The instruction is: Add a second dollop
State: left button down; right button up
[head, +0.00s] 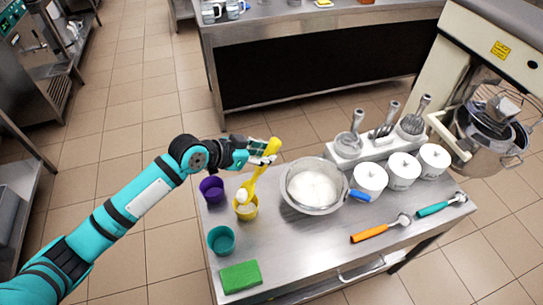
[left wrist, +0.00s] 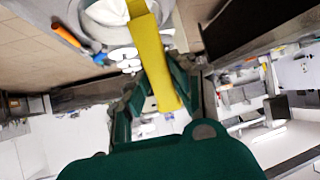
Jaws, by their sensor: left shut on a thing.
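My left gripper (head: 262,152) is shut on the yellow handle (head: 270,147) of a scoop, which also shows in the left wrist view (left wrist: 153,55). The scoop slants down to the left, with a white dollop (head: 242,196) at its lower end. That end is at the mouth of the yellow cup (head: 249,217); I cannot tell whether it touches the cup. Something whitish shows inside the cup. A metal bowl (head: 287,197) of white cream (head: 314,188) stands right of the cup. My right gripper is not in view.
A purple cup (head: 212,194) and a teal cup (head: 221,242) flank the yellow cup. A green sponge (head: 240,277) lies in front. White tubs (head: 404,174), a utensil holder (head: 350,155), an orange-handled scoop (head: 370,233) and a teal-handled one (head: 433,209) occupy the right.

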pick_arm(q)
jog(key=shift+s+a+t+h+b, duration=0.45)
jog(key=shift+a+b, duration=0.15)
jog(key=shift+b, duration=0.2)
jog(key=b, duration=0.2)
jog(key=s+a+r+t+h+b, duration=0.1)
jog(key=b, duration=0.1)
jog(key=shift+s+a, duration=0.15)
jog(key=shift+a, duration=0.15)
jog(key=shift+s+a+r+h+b, duration=0.25)
jog(key=shift+h+b, duration=0.1)
jog(key=shift+b, duration=0.25)
